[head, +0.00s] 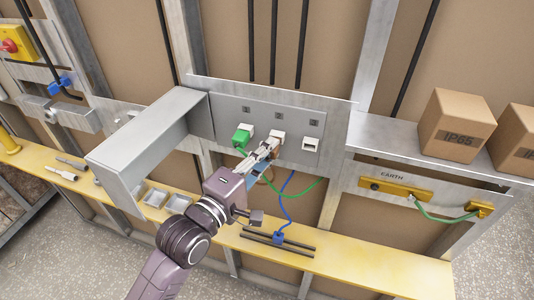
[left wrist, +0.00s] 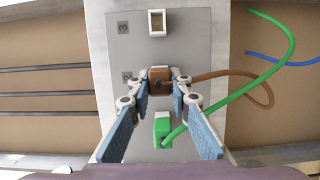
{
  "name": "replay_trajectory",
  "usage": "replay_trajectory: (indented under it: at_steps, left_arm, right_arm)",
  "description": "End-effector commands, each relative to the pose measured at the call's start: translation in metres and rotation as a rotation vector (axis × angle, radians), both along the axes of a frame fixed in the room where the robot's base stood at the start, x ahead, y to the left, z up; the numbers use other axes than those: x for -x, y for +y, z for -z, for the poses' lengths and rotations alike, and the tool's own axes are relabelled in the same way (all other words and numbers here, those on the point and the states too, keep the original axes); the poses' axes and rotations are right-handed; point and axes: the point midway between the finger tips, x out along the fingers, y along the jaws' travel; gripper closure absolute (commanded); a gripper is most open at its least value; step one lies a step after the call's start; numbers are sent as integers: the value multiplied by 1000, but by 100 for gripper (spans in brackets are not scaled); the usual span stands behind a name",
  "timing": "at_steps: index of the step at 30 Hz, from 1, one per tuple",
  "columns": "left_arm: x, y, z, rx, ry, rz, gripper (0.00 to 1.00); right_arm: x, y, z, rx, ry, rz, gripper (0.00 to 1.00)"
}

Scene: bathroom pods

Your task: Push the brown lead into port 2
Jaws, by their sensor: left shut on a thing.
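The grey panel (head: 226,120) carries a row of white ports with small number labels. My left gripper (head: 268,148) is shut on the brown lead's plug (left wrist: 160,82) right in front of the middle port, port 2 (head: 277,135). The plug hides that port in the left wrist view, so I cannot tell how deep it sits. The brown cable (left wrist: 230,76) loops off to the right in the left wrist view. A green plug (head: 242,138) sits at the left port; it also shows in the left wrist view (left wrist: 162,130). The right port (head: 310,144) is empty. My right gripper is not in view.
A grey box-like housing (head: 140,150) juts out left of the panel. A blue lead's plug (head: 278,238) is by dark rods on the yellow shelf (head: 350,262). Cardboard boxes (head: 455,125) stand on a ledge at right, above a yellow earth bar (head: 395,190).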

Motion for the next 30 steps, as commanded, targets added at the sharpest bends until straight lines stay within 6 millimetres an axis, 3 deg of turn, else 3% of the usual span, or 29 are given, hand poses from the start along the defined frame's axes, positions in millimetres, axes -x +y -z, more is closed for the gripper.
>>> replay_trajectory:
  at_steps: [14,15,20,30]
  left_arm:
    - [-11,-4,-1,0,-2,0,100]
    - [-11,-4,-1,0,-2,0,79]
    - [-11,-4,-1,1,-1,0,62]
    - [-9,-2,1,-1,1,0,62]
  right_arm:
    - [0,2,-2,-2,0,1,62]
    - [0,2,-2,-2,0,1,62]
    - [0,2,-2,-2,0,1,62]
    - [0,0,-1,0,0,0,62]
